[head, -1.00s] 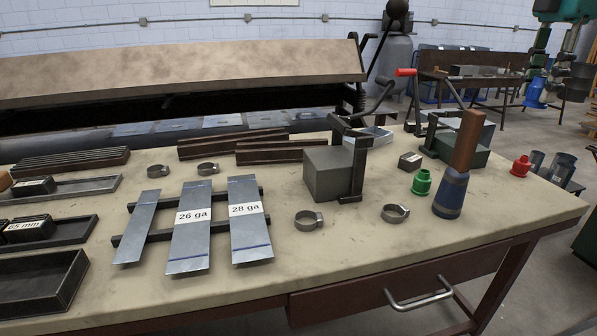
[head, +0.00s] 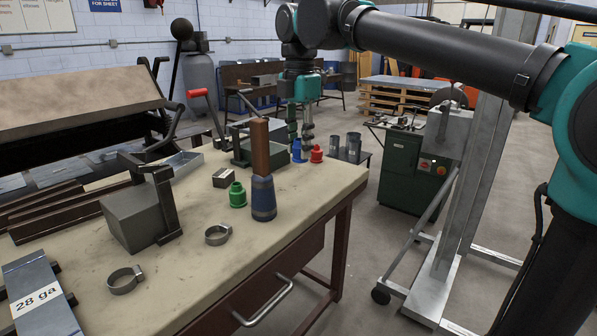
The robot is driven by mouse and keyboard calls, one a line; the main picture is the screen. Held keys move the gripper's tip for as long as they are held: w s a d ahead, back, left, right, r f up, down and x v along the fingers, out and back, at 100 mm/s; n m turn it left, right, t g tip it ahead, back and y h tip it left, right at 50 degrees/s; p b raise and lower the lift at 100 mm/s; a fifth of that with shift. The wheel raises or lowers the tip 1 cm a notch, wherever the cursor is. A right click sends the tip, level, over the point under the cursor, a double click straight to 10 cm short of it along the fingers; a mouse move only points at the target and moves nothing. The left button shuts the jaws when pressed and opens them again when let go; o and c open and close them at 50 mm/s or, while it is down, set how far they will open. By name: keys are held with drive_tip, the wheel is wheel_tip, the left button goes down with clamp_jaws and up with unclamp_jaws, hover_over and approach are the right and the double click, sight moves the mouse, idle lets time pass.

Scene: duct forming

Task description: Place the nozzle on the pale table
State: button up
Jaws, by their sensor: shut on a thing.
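My gripper (head: 300,136) points down over the far right corner of the pale table (head: 314,187). It is shut on a blue nozzle (head: 298,152), whose lower part shows under the fingers. The nozzle is at about the height of the tabletop, just left of a red nozzle (head: 316,154). I cannot tell whether its base touches the table. A green nozzle (head: 237,195) stands nearer, on the table.
A wooden-handled tool (head: 262,190) stands upright beside the green nozzle. A small block (head: 223,178), ring clamps (head: 218,235) and a vise-like block (head: 135,215) are on the table. Grey cups (head: 353,143) stand beyond its far edge. The right front tabletop is clear.

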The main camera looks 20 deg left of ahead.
drive_tip(key=shift+f, duration=3.5)
drive_tip(key=o, duration=0.9)
drive_tip(key=shift+f, duration=0.1)
wheel_tip(320, 180, up, 12)
drive_tip(key=shift+r, duration=0.15)
